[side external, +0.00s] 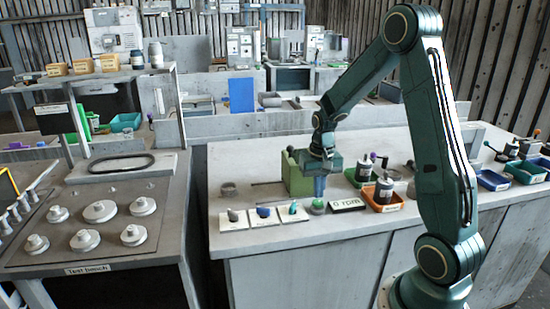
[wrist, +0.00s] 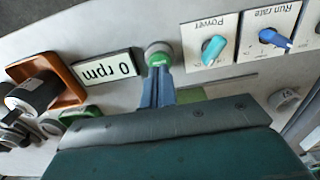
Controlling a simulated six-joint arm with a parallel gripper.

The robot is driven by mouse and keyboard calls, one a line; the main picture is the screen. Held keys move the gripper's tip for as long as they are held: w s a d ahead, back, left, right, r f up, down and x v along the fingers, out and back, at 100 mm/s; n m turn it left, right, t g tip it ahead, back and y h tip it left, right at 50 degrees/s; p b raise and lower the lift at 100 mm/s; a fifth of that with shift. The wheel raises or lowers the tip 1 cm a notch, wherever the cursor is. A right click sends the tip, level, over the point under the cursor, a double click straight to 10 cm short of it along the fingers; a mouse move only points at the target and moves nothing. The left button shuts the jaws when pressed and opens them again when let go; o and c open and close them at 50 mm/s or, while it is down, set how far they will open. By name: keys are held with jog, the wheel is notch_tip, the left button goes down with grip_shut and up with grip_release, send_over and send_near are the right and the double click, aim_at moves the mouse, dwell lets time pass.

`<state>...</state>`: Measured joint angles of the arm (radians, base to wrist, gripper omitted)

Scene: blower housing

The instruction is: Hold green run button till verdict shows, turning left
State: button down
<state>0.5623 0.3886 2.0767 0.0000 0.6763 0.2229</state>
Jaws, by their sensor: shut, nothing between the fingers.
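The green run button (side external: 317,207) sits in a grey collar near the front edge of the bench, left of a display (side external: 347,204). In the wrist view the green button (wrist: 157,59) is just beyond my fingertips. My gripper (side external: 319,192) points down over it, shut and empty; its blue fingers also show in the wrist view (wrist: 157,92). The tips are at or very close to the button; I cannot tell whether they press it. The display (wrist: 108,69) reads "0 rpm". A teal Power knob (wrist: 214,50) and a blue Run rate knob (wrist: 275,39) are beside the button.
A green block (side external: 298,178) stands behind my gripper. An orange tray (side external: 385,208) with dark and white parts is right of the display, with blue trays (side external: 495,180) farther right. A separate test bench (side external: 100,255) with round weights stands at left.

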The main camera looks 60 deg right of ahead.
jog(key=shift+f, duration=0.2)
jog(key=shift+f, duration=0.35)
jog(key=shift+f, duration=0.6)
jog(key=shift+r, duration=0.15)
dwell(3.3)
jog(key=shift+r, duration=0.5)
dwell(0.5)
